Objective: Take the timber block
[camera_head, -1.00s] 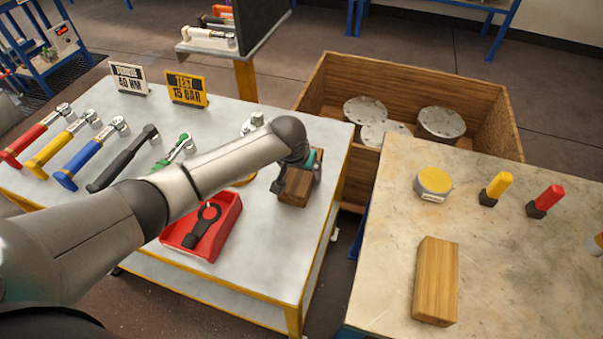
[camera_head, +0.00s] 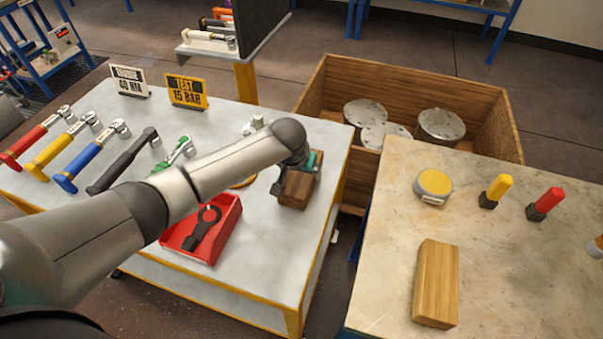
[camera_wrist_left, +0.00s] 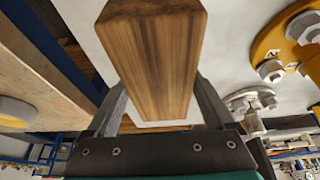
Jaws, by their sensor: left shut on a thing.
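A dark brown timber block (camera_head: 297,189) is at the right side of the grey-topped table, under my left gripper (camera_head: 292,177). My left gripper is shut on this block. In the left wrist view the block (camera_wrist_left: 157,50) fills the middle, between the two fingers (camera_wrist_left: 160,110). Whether its underside touches the table is hard to tell. A second, lighter timber block (camera_head: 436,283) lies on the pale stone-topped table at the right, away from the gripper. My right gripper is out of view.
A red tray (camera_head: 228,222) with a black tool sits left of the held block. Several torque wrenches (camera_head: 94,158) lie along the table's left. A wooden crate (camera_head: 478,97) with round flanges stands behind.

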